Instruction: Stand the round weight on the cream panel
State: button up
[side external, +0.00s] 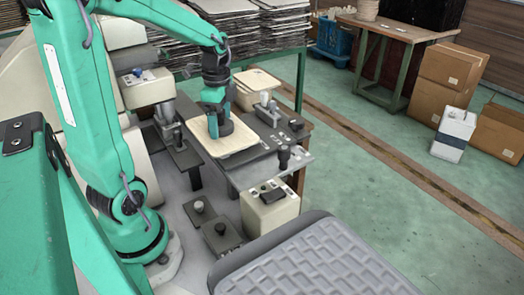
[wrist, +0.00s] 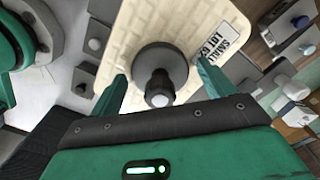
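The cream panel (side external: 238,147) lies flat among dark fixtures in the side view. It also fills the upper middle of the wrist view (wrist: 205,18), with a printed label at its right edge. The round weight (wrist: 178,60), a dark grey disc with a dark knob, stands over the panel in the wrist view and looks upright. In the side view its dark shape (side external: 225,128) is on the panel, partly hidden by my gripper. My gripper (wrist: 162,80) is open, with one green finger on each side of the weight and small gaps to it. It points down in the side view (side external: 215,118).
Dark fixtures with posts and knobs stand left and right of the panel. A cream box (side external: 270,208) and a grey textured pad (side external: 315,265) lie nearer the camera. Stacked sheets (side external: 225,30) are behind. Open green floor lies to the right.

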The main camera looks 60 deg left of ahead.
aim_at(221, 113)
jog(key=shift+r, duration=0.15)
notch_tip(221, 113, up, 12)
jog(key=shift+r, duration=0.1)
dwell(0.8)
dwell(0.5)
jog(key=shift+s+d, duration=0.1)
jog(key=shift+d, duration=0.45)
jog(key=s+d+f+n+t, duration=0.2)
jog(key=s+d+n, duration=0.1)
jog(key=d, duration=0.4)
jog(key=s+d+f+n+t, duration=0.3)
jog(key=d+n, duration=0.3)
jog(key=d, duration=0.1)
jog(key=shift+s+t, duration=0.2)
jog(key=shift+t, duration=0.1)
